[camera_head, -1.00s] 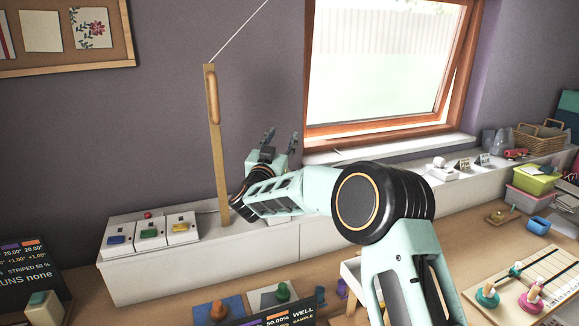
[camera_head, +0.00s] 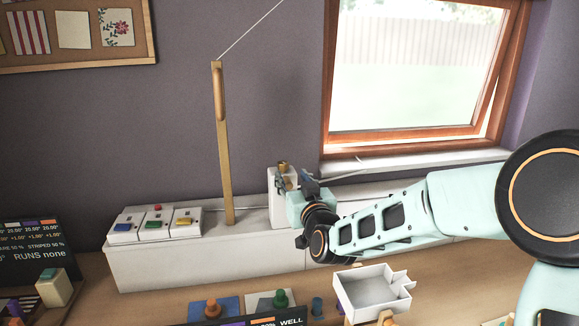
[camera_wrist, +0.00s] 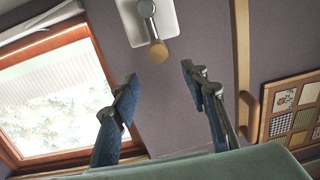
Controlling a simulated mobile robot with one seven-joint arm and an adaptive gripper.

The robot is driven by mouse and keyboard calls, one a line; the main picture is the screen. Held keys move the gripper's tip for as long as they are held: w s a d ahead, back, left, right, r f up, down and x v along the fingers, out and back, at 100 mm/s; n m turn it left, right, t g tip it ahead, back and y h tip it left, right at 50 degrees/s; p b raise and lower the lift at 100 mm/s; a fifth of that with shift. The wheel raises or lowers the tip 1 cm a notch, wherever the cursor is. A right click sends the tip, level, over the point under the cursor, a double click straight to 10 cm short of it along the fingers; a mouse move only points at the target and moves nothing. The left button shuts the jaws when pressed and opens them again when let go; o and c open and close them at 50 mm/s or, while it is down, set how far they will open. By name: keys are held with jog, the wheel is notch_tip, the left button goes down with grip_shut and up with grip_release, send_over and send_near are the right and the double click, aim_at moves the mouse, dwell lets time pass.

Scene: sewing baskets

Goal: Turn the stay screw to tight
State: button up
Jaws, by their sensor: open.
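A white upright block (camera_head: 276,209) stands on the white ledge left of the window, with a small brass-coloured knob (camera_head: 283,164) at its top. I take this knob to be the stay screw, but its setting cannot be read. In the wrist view, a white plate (camera_wrist: 127,22) carries a grey stem ending in a tan round knob (camera_wrist: 158,51). My gripper (camera_head: 296,182) is in front of the block, partly hiding it. Its fingers also show in the wrist view (camera_wrist: 160,82), open and empty, with the knob beyond the gap between their tips and apart from them.
The wooden-framed window (camera_head: 425,135) is at the right, with a thin rod (camera_head: 345,177) near its sill. A wooden post (camera_head: 223,150) with a handle and cord stands left of my gripper. Switch boxes (camera_head: 155,225) sit on the ledge. A white open tray (camera_head: 372,302) is below my arm.

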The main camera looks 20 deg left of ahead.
aim_at(284, 165)
jog(key=p+x, duration=0.1)
jog(key=x, duration=0.9)
jog(key=shift+w+a, duration=0.3)
grip_shut()
